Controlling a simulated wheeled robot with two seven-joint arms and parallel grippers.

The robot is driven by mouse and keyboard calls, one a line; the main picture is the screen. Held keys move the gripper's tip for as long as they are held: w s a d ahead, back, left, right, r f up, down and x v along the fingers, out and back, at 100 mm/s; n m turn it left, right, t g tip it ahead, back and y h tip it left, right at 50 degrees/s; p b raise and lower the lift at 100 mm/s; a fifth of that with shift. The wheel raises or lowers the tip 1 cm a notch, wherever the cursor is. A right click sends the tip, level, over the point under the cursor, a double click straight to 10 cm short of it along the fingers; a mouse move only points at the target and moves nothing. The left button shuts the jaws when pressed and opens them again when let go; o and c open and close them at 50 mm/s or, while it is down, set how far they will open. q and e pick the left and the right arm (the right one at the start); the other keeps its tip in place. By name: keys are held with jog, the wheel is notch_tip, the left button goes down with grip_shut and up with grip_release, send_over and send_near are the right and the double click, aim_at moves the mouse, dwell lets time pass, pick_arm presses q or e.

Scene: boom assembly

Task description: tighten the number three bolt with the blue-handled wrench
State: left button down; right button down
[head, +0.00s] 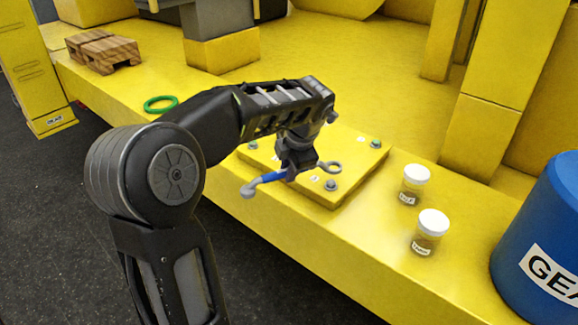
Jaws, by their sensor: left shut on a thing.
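The blue-handled wrench (271,178) is held level above the front of a raised yellow plate. Its open end points left past the plate's edge, and its ring end is at the right, above the plate. My left gripper (292,174) is shut on its handle from above. Bolts show on the plate (349,174): one at the right back corner (376,144), one at the front corner (331,185) close to the ring end, and one at the left (253,145). The labels are too small to read, so I cannot tell which is number three. My right gripper is not in view.
Two white-lidded jars (416,185) (430,232) stand right of the plate. A blue barrel (540,240) is at the right edge. A green ring (161,104) and brown wooden blocks (103,52) lie at the left. The yellow surface behind the plate is clear.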

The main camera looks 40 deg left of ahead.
pick_arm(q)
jog(key=shift+f+b, duration=0.55)
jog(key=shift+f, duration=1.15)
jog(key=shift+b, duration=0.65)
jog(key=shift+f, duration=0.1)
jog(key=shift+f+b, duration=0.95)
jog(key=shift+b, duration=0.3)
jog(key=shift+a, duration=0.1)
jog(key=shift+w+a+m, duration=0.1)
jog(key=shift+a+m, duration=0.2)
jog(key=shift+m, duration=0.1)
